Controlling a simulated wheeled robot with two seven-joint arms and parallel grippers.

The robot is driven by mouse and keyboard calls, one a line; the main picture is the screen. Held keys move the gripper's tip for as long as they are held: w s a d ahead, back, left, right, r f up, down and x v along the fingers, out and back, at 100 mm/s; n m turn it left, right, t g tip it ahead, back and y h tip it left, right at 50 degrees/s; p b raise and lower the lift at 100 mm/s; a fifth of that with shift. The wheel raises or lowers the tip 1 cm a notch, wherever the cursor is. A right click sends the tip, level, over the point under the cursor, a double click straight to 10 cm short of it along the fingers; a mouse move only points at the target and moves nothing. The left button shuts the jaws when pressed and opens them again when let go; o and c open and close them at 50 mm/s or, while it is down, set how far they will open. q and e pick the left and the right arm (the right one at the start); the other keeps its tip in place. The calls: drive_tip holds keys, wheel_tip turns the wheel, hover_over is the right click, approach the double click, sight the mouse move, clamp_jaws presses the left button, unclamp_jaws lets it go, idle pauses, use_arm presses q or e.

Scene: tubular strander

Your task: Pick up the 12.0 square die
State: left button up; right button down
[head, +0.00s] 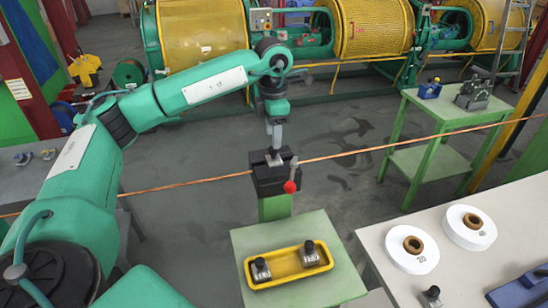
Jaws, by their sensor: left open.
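My left gripper (275,155) is open and points down at the black die holder (268,181), which stands on a green post and has a red-knobbed lever. The fingertips are at the top of the holder; I cannot tell whether they touch anything there. A yellow tray (250,283) on the pale green stand holds two small metal blocks with dark tops, one at the left (260,269) and one at the right (310,254). Their markings are too small to read, so I cannot tell which is the 12.0 square die. My right gripper is not in view.
A copper-coloured wire (370,149) runs across the scene through the holder. A white-topped table (375,243) at the right bears two white reels (411,249) and a small dark-topped piece (432,296). A green table (440,108) holds a vise. Yellow strander cages stand behind.

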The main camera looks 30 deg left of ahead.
sight(274, 159)
use_arm(q)
wheel_tip(274, 159, down, 2)
drive_tip(key=shift+s+f+p, duration=0.1)
drive_tip(key=shift+s+p, duration=0.05)
drive_tip(key=shift+p, duration=0.2)
drive_tip(key=shift+f, duration=0.5)
clamp_jaws()
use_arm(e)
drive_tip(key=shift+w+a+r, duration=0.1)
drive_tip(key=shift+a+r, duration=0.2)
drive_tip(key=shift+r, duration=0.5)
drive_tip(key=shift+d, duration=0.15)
